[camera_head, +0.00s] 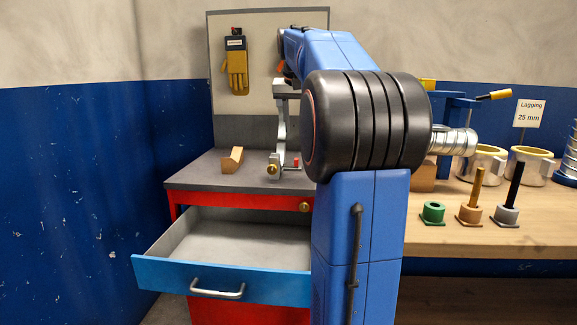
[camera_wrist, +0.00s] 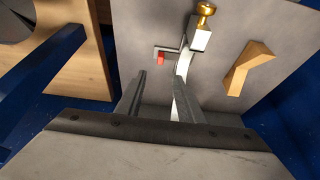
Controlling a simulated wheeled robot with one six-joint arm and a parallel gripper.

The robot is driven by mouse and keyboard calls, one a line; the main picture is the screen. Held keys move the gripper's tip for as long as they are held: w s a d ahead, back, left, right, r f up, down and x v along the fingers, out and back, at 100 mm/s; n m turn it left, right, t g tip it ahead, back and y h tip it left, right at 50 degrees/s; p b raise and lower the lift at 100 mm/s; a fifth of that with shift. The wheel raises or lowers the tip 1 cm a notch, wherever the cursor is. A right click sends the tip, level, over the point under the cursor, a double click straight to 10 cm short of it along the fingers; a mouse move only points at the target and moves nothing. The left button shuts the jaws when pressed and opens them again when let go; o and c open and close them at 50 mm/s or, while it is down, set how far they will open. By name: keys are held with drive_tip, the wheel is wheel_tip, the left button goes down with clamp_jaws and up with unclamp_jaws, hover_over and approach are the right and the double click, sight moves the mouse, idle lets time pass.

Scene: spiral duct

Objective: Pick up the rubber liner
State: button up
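I cannot make out a rubber liner in either view. My gripper (camera_wrist: 163,80) is open in the wrist view, its two dark fingers apart with nothing seen held between them. It points down toward the grey cabinet top. A silver curved stand (camera_head: 282,125) with a brass knob and a red-tipped lever stands on that top. In the wrist view the stand (camera_wrist: 199,38) lies ahead of the fingers, and its curved part passes near the right finger; I cannot tell whether they touch. In the head view my arm hides much of the middle.
A red cabinet (camera_head: 240,199) has an open blue drawer (camera_head: 222,280) that looks empty where visible. A wooden block (camera_head: 232,160) lies on top. A glove (camera_head: 236,72) hangs on the board behind. The right workbench (camera_head: 480,236) carries several fittings, metal cups and a sign (camera_head: 529,113).

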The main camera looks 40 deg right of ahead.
sight(296, 159)
drive_tip(key=x, duration=1.3)
drive_tip(key=shift+d+f, duration=0.1)
clamp_jaws()
